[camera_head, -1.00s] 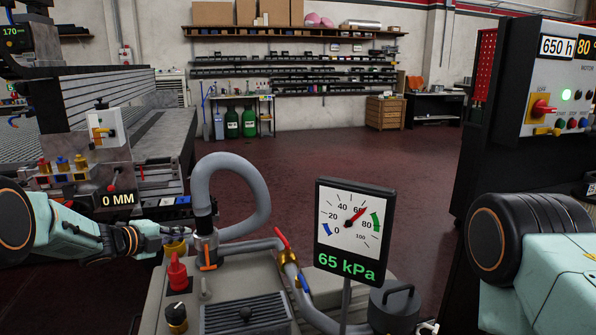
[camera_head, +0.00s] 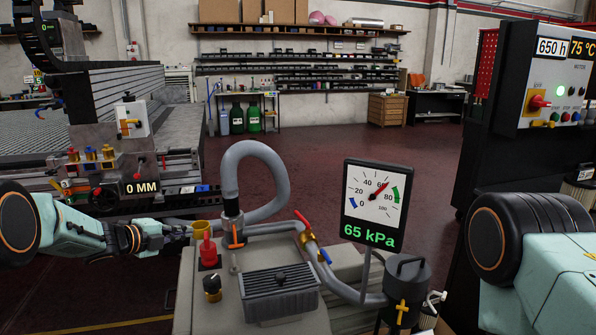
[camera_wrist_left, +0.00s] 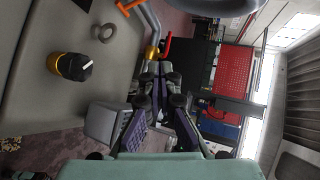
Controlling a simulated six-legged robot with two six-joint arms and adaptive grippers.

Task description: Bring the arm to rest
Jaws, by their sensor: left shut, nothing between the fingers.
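My left arm comes in from the left in the head view, roughly level. Its gripper (camera_head: 182,232) is shut and empty, with its tips close to a brass cup (camera_head: 203,228) on the grey pump unit (camera_head: 190,318). I cannot tell whether they touch. In the left wrist view the gripper's dark fingers (camera_wrist_left: 160,78) come together with nothing visible between them. Of my right arm only teal and black links show at the right edge; its gripper is out of view.
A grid table (camera_head: 45,140) stands behind left, a control cabinet (camera_head: 550,85) at right. Red floor (camera_head: 330,135) is clear between.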

